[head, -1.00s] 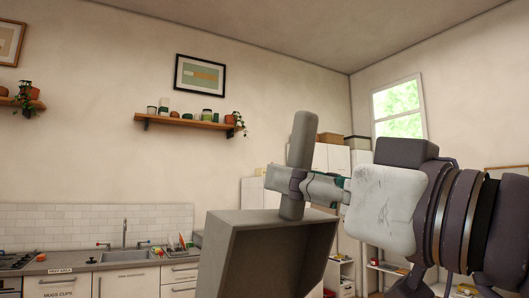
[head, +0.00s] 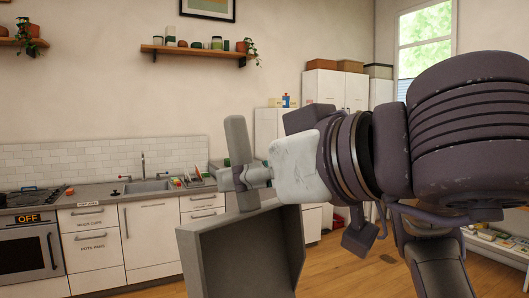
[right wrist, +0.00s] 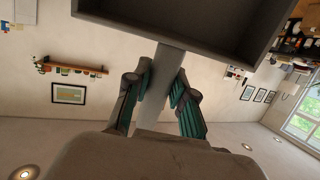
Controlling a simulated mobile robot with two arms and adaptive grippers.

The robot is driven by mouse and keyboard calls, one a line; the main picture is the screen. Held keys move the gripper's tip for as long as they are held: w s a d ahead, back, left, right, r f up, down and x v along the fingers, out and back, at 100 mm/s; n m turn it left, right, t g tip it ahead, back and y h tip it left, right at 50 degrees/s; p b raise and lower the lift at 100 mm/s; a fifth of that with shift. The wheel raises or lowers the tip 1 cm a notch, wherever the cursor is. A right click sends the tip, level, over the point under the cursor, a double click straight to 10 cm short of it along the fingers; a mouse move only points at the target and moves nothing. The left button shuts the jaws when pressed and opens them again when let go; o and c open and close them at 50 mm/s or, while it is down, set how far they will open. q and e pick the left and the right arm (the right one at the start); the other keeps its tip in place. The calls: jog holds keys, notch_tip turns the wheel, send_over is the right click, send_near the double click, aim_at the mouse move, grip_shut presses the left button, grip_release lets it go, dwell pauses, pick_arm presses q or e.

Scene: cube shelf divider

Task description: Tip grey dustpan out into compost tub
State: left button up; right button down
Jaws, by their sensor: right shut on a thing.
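The grey dustpan (head: 250,258) is held up in front of me in the head view, its handle (head: 236,138) pointing up and its pan below. The open side of the pan faces me and its visible inside looks bare; its lower part is cut off by the picture edge. My right gripper (head: 240,177) is shut around the handle. In the right wrist view the handle (right wrist: 165,85) runs between the two green-padded fingers, and the pan (right wrist: 190,25) fills the top. I see no compost tub. My left gripper is not in view.
Behind stands a kitchen counter with a sink (head: 147,186), drawers and an oven (head: 28,255). White cabinets (head: 335,90) stand at the back right, and a low white shelf unit (head: 497,243) is at the right. Wooden floor (head: 345,272) shows between them.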

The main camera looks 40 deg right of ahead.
jog(key=w+f+g+p, duration=0.2)
jog(key=w+g+p, duration=0.4)
jog(key=w, duration=0.2)
jog(key=w+f+g+h+p, duration=0.1)
jog(key=w+f+g+p, duration=0.3)
jog(key=f+g+p, duration=0.4)
notch_tip(320, 180, down, 3)
jog(key=shift+w+a+f+g, duration=0.1)
jog(key=shift+w+a+g, duration=0.1)
jog(key=shift+a+g, duration=0.2)
